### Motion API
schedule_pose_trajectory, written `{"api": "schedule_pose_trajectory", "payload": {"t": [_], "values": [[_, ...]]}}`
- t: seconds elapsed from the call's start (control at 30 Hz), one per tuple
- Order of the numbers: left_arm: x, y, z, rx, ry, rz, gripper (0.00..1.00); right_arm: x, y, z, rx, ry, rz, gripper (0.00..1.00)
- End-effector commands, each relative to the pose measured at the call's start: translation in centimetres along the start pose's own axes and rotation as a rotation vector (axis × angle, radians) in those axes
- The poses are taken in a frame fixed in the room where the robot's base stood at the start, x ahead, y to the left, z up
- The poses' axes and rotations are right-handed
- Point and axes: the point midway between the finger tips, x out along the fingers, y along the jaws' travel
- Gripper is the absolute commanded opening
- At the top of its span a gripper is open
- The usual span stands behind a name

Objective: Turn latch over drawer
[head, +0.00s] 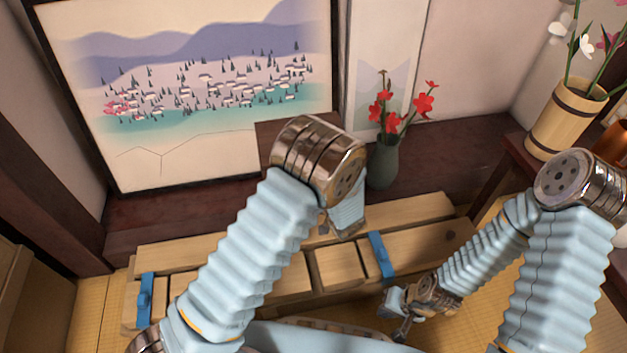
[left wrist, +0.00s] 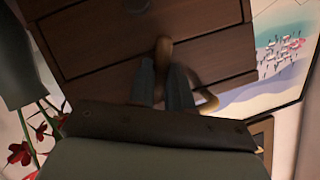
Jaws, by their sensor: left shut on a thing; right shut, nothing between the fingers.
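In the left wrist view a dark wooden drawer cabinet (left wrist: 95,45) appears tilted, with drawer fronts and a dark round knob (left wrist: 137,5). A small lighter brown latch (left wrist: 163,50) lies against the drawer fronts, between the two blue-grey fingertips of my left gripper (left wrist: 163,78). The fingers are shut on it, and they hide part of it. In the head view the cabinet (head: 265,135) is mostly hidden behind my left arm, and the left fingers cannot be seen. My right gripper (head: 400,322) is shut and empty, low at the right over the tatami.
A low wooden chest (head: 415,240) with blue clasps (head: 380,255) lies in front of the dark ledge (head: 455,155). A vase (head: 382,160) with red flowers stands right of the cabinet. A framed landscape (head: 200,60) leans behind. A wooden bucket (head: 565,120) with flowers stands far right.

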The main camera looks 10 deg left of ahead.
Motion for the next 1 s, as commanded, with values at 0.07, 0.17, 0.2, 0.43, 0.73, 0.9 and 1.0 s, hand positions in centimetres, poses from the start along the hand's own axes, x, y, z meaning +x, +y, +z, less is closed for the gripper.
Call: {"api": "schedule_pose_trajectory", "payload": {"t": [0.07, 0.17, 0.2, 0.43, 0.73, 0.9, 1.0], "values": [[0.0, 0.0, 0.2, -0.063, -0.002, 0.028, 0.0, 0.4, 0.1, 0.0, 0.0, -0.001, -0.001, 0.0], [0.0, 0.0, 0.3, -0.144, -0.001, 0.062, 0.0, 0.9, 0.2, 0.1, -0.001, -0.002, -0.002, 0.0], [0.0, 0.0, 0.3, -0.175, -0.002, 0.075, 0.0, 1.1, 0.3, 0.1, -0.001, -0.003, -0.002, 0.0], [0.0, -0.1, 0.3, -0.325, -0.002, 0.137, 0.0, 2.3, 0.7, 0.1, -0.001, -0.003, -0.004, 0.0], [0.0, -0.3, 0.2, -0.432, -0.001, 0.182, 0.0, 3.1, 1.0, 0.0, 0.0, 0.0, -0.003, 0.0], [0.0, -0.3, 0.2, -0.454, -0.001, 0.19, 0.0, 3.2, 1.0, 0.0, 0.0, 0.001, -0.003, 0.0], [0.0, -0.3, 0.2, -0.457, -0.002, 0.191, 0.0, 3.2, 1.1, 0.0, 0.0, 0.001, -0.003, 0.0]]}}
